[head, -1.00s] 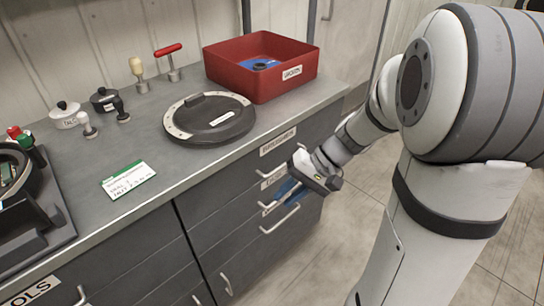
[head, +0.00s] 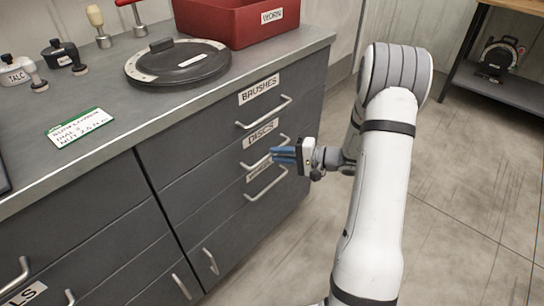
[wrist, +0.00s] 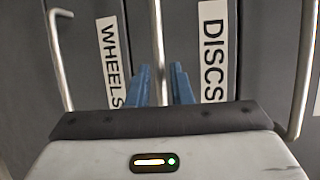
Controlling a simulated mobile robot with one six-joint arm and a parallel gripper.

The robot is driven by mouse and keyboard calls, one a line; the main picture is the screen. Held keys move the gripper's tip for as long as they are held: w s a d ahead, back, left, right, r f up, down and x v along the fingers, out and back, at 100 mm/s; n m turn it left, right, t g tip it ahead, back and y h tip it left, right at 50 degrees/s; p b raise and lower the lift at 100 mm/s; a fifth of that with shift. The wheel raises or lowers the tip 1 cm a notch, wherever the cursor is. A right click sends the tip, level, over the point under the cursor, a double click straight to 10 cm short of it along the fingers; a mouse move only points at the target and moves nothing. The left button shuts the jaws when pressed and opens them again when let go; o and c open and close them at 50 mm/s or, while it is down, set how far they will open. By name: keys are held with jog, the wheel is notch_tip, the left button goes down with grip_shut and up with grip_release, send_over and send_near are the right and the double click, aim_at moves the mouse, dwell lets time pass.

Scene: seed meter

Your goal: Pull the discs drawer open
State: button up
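The discs drawer is a grey drawer front with a white DISCS label (head: 261,132), second in the right-hand stack; it looks shut. The label also shows in the wrist view (wrist: 212,50). Its silver bar handle (head: 254,164) sits below the label. My gripper (head: 274,155) has blue fingers pointing at this handle from the right. In the wrist view, the open fingers (wrist: 161,68) lie on either side of the discs handle (wrist: 158,35), with small gaps visible. Whether they touch it is unclear. The head view partly hides the handle behind the fingers.
The brushes handle (head: 264,113) is above and the wheels handle (head: 266,185) just below, both close to my gripper. The counter (head: 150,110) bears a red tray (head: 215,25) and a round lidded disc (head: 178,65). The floor (head: 450,200) to the right is open.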

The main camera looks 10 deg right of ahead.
aim_at(270, 154)
jog(key=shift+x, duration=1.7)
grip_shut()
